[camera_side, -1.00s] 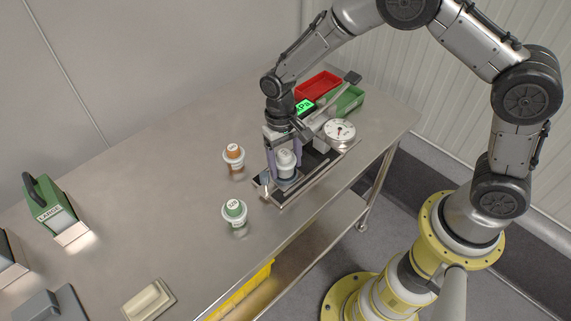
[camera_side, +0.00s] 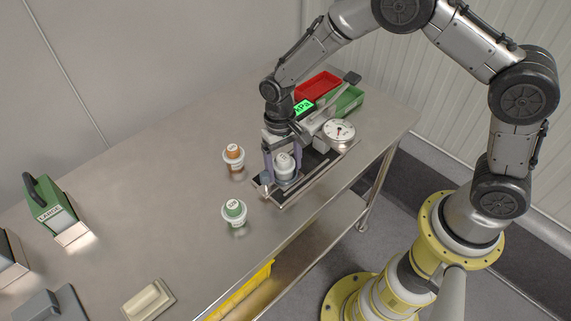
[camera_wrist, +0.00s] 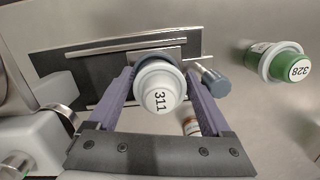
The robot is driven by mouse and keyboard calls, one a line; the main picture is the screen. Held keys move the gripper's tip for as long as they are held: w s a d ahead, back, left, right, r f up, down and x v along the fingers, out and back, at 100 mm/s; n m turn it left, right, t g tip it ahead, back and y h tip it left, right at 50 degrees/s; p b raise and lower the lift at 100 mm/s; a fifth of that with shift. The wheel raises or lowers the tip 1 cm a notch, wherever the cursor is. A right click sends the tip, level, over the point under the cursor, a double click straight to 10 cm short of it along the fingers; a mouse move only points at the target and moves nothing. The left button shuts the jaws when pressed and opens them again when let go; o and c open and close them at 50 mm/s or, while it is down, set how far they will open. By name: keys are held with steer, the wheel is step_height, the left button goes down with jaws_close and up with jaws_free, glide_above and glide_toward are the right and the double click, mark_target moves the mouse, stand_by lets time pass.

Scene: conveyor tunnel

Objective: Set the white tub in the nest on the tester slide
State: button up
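The white tub (camera_side: 284,163), its lid marked 311, is upright between the two fingers of my gripper (camera_side: 282,168). In the wrist view the fingers of my gripper (camera_wrist: 162,82) lie close against both sides of the tub (camera_wrist: 160,95). The tub is at the nest on the tester slide (camera_side: 300,187), near its front-left end. The nest is mostly hidden under the tub, so I cannot tell whether it is fully seated. The dial gauge (camera_side: 340,132) is behind.
An orange-topped tub (camera_side: 234,158) and a green-topped tub (camera_side: 234,212) stand left of the slide. A lit green display (camera_side: 303,107), red bin (camera_side: 318,85) and green bin (camera_side: 348,100) are behind. A green LARGE block (camera_side: 52,208) is far left.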

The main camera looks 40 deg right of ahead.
steer(key=shift+o, duration=0.3)
steer(key=shift+s+d+f, duration=0.15)
steer(key=shift+d+f, duration=0.05)
steer(key=shift+f, duration=0.5)
steer(key=r, duration=0.4)
steer(key=w+r, duration=0.1)
steer(key=r, duration=0.7)
steer(key=shift+w+d+r, duration=0.1)
steer(key=shift+w+r, duration=0.2)
steer(key=shift+d+r, duration=0.1)
steer(key=shift+r, duration=0.55)
steer(key=s+d+r+t, duration=0.2)
steer(key=s+d+r, duration=0.2)
steer(key=r, duration=0.4)
steer(key=s+d+r+n+t, duration=0.1)
steer(key=s+d+r+t, duration=0.1)
steer(key=s, duration=0.8)
steer(key=s+d+r+n+t, duration=0.1)
steer(key=s+d+r+t, duration=0.2)
steer(key=s, duration=0.7)
steer(key=shift+d+r, duration=0.45)
steer(key=shift+d, duration=0.6)
